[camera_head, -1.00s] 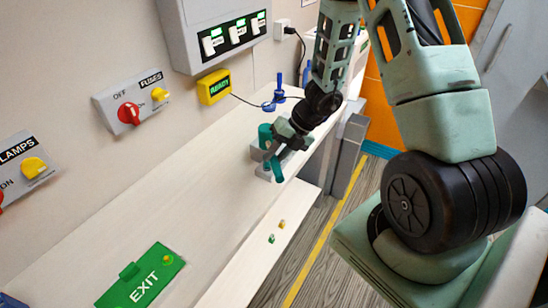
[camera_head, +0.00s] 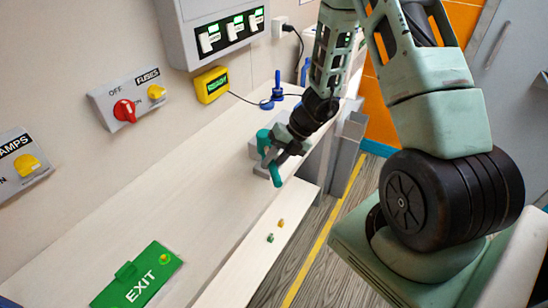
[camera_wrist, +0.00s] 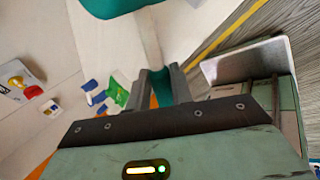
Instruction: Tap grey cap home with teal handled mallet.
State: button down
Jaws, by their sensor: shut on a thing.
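My gripper (camera_head: 279,150) is shut on the teal handle (camera_head: 276,174) of the mallet, over the right part of the white worktop. The handle slants down toward the worktop's front edge. A teal rounded part (camera_head: 264,141) shows just left of the gripper and looks like part of the same mallet. In the wrist view the teal handle (camera_wrist: 160,86) sits between the grey fingers, and a larger teal shape (camera_wrist: 112,5) is cut off at the top. A grey block (camera_head: 254,149) shows partly behind the gripper. I cannot make out the grey cap.
A green EXIT plate (camera_head: 139,279) lies at the worktop's near left. A yellow lit box (camera_head: 212,85) and a blue upright post (camera_head: 277,88) are at the back. Two small pieces (camera_head: 275,230) lie on the lower ledge. The middle of the worktop is clear.

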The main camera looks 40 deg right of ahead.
jog(key=shift+r+p, duration=1.5)
jog(key=shift+p, duration=0.85)
jog(key=shift+r, duration=0.1)
notch_tip(320, 180, up, 4)
jog(key=p, duration=0.4)
jog(key=shift+a, duration=0.15)
